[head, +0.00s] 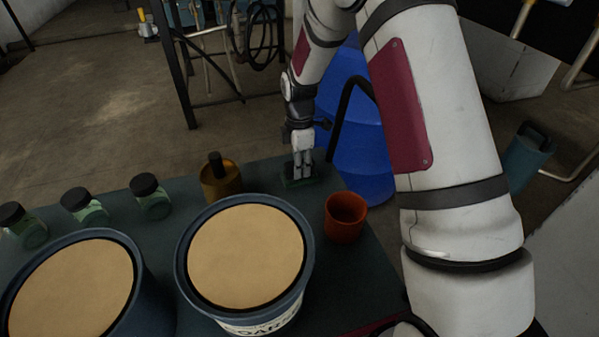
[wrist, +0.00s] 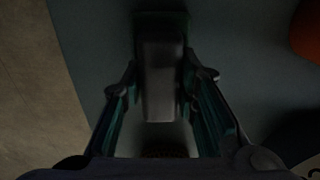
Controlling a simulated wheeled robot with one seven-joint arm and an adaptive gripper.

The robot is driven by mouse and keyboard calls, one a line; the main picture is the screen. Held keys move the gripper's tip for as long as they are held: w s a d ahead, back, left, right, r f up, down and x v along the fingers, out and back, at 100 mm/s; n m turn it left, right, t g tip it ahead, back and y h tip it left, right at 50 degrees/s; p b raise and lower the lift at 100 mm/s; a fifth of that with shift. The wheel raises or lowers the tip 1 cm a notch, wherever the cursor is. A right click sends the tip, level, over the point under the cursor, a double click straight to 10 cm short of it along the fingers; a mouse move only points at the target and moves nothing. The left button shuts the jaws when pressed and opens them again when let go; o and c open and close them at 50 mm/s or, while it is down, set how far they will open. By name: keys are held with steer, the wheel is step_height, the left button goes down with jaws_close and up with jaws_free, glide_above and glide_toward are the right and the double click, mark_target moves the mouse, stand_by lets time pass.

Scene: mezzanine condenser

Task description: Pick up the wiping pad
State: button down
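The wiping pad (head: 298,183) is a small dark green pad lying on the dark table near its far edge. My gripper (head: 303,172) points down over it, with the fingertips at the pad. In the wrist view, a grey block (wrist: 162,80), seemingly the pad's grip, sits between the two fingers of my gripper (wrist: 163,70), with dark green showing around its far end. The fingers stand apart, one on each side of the block. The picture is too dark to tell whether they press on it.
An orange-red cup (head: 345,216) stands just right of the pad. A brass-coloured canister (head: 221,182) stands to its left, with several black-lidded jars (head: 151,197) beyond. Two large tubs (head: 246,254) fill the near side. A blue barrel (head: 352,130) stands behind the table.

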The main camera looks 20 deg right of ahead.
steer(key=shift+r, duration=0.1)
step_height(320, 180, up, 10)
steer(key=shift+f+p, duration=0.1)
steer(key=shift+p, duration=1.05)
steer(key=c, duration=1.8)
jaws_free()
steer(key=shift+c, duration=0.2)
steer(key=c, duration=0.4)
